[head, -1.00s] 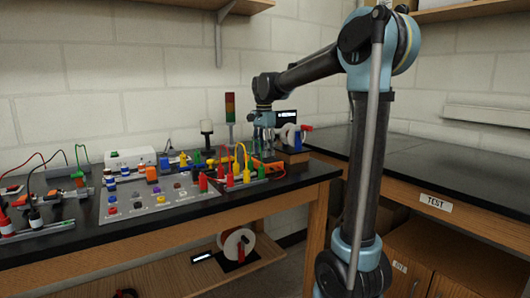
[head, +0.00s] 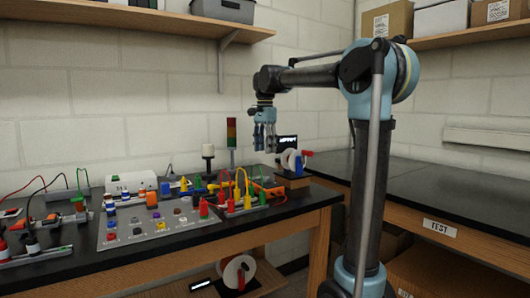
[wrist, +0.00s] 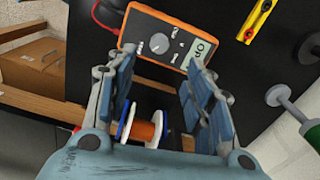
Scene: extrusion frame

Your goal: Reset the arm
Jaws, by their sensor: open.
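My gripper (head: 265,137) hangs fingers-down above the far right part of the left workbench (head: 215,240). In the wrist view my gripper (wrist: 168,95) is open, with its two blue-padded fingers apart and nothing between them. Below and beyond the fingers are an orange multimeter (wrist: 160,42) and a spool with copper-coloured winding (wrist: 145,128). The gripper is apart from both. My arm bends from its upright link over to the left.
A grey panel (head: 160,226) with coloured knobs and plugs covers the bench front. Shelves (head: 140,14) run above on the wall. The right bench (head: 450,192) is largely clear.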

